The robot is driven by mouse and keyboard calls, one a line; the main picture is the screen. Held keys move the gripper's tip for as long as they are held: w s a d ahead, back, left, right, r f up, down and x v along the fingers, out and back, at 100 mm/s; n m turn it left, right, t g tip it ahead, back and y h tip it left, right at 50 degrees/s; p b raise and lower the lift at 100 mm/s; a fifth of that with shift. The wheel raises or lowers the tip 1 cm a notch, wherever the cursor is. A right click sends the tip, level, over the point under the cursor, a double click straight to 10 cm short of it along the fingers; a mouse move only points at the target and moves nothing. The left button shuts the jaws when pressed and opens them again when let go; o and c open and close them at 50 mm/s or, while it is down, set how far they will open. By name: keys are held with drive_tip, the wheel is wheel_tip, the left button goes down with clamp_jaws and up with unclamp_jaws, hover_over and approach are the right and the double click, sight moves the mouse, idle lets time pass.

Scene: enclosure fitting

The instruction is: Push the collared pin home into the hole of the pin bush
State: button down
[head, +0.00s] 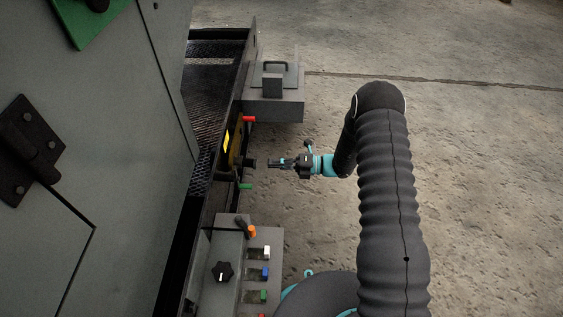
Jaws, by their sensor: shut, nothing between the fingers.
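My gripper (271,162) is shut and empty, held level and pointing left at the side of the grey enclosure. Just left of its fingertips a short dark cylindrical piece (250,162) sticks out from the panel; it looks like the collared pin in its bush. A small gap seems to lie between the fingertips and this piece. The hole and how deep the pin sits cannot be made out from this view.
A red peg (249,119) and a green peg (245,186) stick out above and below the dark piece. A grey box with a handle (274,107) is above, and a control panel with coloured switches (233,275) below. Concrete floor (480,190) lies open at right.

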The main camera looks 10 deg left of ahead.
drive_tip(key=shift+s+a, duration=0.1)
drive_tip(key=shift+a, duration=1.5)
drive_tip(key=shift+s+a, duration=0.1)
drive_tip(key=shift+a, duration=1.1)
drive_tip(key=shift+d, duration=0.15)
drive_tip(key=d, duration=1.4)
drive_tip(key=shift+w+d, duration=0.2)
drive_tip(key=shift+w, duration=0.2)
